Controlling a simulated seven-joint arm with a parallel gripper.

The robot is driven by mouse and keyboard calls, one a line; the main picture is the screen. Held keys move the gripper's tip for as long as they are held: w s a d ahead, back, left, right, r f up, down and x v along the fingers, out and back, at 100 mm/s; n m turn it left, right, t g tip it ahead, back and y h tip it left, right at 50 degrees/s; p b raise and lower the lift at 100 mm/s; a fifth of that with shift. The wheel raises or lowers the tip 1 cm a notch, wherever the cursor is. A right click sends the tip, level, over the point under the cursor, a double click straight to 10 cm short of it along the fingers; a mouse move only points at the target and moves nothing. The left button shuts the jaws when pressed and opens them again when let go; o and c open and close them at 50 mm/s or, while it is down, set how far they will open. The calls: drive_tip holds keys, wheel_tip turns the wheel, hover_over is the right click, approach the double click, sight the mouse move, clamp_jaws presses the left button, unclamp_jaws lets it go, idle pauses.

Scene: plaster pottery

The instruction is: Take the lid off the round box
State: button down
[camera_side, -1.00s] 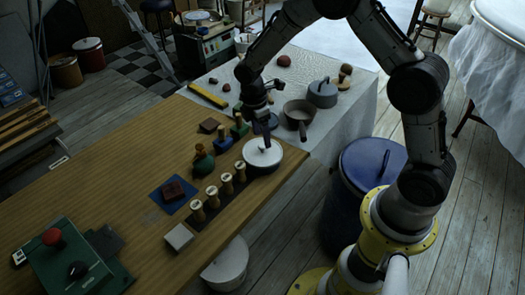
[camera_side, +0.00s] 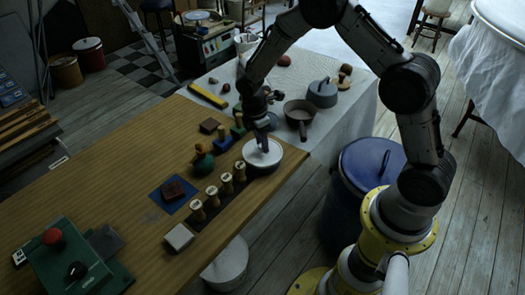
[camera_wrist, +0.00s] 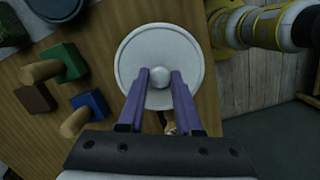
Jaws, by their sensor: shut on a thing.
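The round box's lid (camera_side: 277,160) is a pale disc near the right edge of the wooden table. In the wrist view the lid (camera_wrist: 132,50) shows from above, with a rim and a round knob (camera_wrist: 159,77) at its centre. My gripper (camera_side: 263,149) points down over the lid. In the wrist view my gripper's purple fingers (camera_wrist: 160,75) stand on either side of the knob and are shut on it. The box body below is mostly hidden by the lid, and I cannot tell whether there is a gap between them.
Several wooden-handled stamps (camera_side: 212,196) stand in a row left of the lid. A green-and-orange thing (camera_side: 202,160) and a blue block (camera_side: 223,143) are close by. A brown pan (camera_side: 299,113) and a lidded grey pot (camera_side: 322,94) stand on the white-covered table behind. A blue barrel (camera_side: 360,190) stands to the right.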

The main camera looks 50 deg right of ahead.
drive_tip(key=shift+r, duration=0.1)
drive_tip(key=shift+r, duration=0.55)
wheel_tip(320, 180, up, 2)
drive_tip(key=shift+r, duration=0.15)
drive_tip(key=s+a+r, duration=0.1)
drive_tip(key=s+r, duration=0.8)
drive_tip(key=s, duration=0.5)
drive_tip(key=shift+a+r, duration=0.2)
drive_tip(key=shift+r, duration=0.05)
